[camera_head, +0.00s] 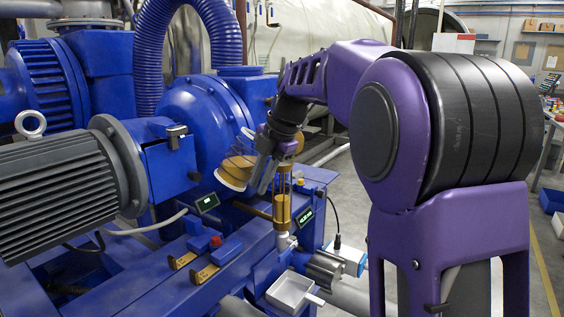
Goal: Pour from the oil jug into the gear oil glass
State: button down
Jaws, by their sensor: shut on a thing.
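The oil jug (238,168) is a clear vessel with amber oil in it, held tilted in front of the round blue pump housing. My gripper (262,170) is shut on the jug and covers its right side. The gear oil glass (283,208) is an upright clear cylinder just right of and below my gripper, with amber oil inside. Its top lies close under my wrist, where a small yellowish rim shows. My gripper and wrist partly hide the jug's spout side, so I cannot tell whether oil is flowing.
A small white tray (291,290) sits below the glass. Two green-lit displays (207,203) and blue blocks with brass parts (205,272) are on the blue machine bed. A grey motor (55,150) and a ribbed blue hose (150,70) crowd the left. Open floor (350,170) lies behind.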

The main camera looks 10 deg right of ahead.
jog(key=shift+d+r+y, duration=0.2)
jog(key=shift+r+y, duration=0.1)
jog(key=shift+r, duration=0.15)
jog(key=shift+a, duration=0.1)
jog(key=shift+a+r+y, duration=0.1)
jog(key=shift+r+y, duration=0.15)
jog(key=shift+y, duration=0.55)
dwell(0.9)
jog(key=shift+a+f+y, duration=0.3)
jog(key=shift+f+y, duration=0.05)
jog(key=shift+y, duration=0.55)
dwell(1.6)
jog(key=shift+a+r+m+y, duration=0.25)
jog(key=shift+r+m+y, duration=0.2)
jog(key=shift+y, duration=0.35)
dwell(2.5)
